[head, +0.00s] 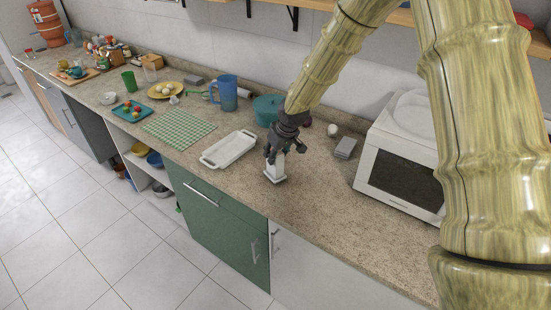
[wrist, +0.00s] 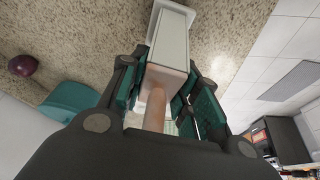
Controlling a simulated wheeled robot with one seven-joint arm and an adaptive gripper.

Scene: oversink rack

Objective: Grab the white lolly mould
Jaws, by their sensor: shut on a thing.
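The white lolly mould (head: 275,174) is upright at my gripper (head: 284,147), over the counter's front part. In the wrist view the mould (wrist: 172,40) is a pale block with a wider white end and a tan stick-like part pointing back between the fingers. My gripper (wrist: 165,88) is shut on it, with teal finger pads on both sides. I cannot tell whether its base touches the counter. The fingers hide part of its upper end.
A white tray (head: 229,149) lies just left of the mould. Behind are a teal pot (head: 267,108) and a blue jug (head: 225,93). A white microwave (head: 400,165) stands at the right. A dark purple round thing (wrist: 22,65) lies on the counter.

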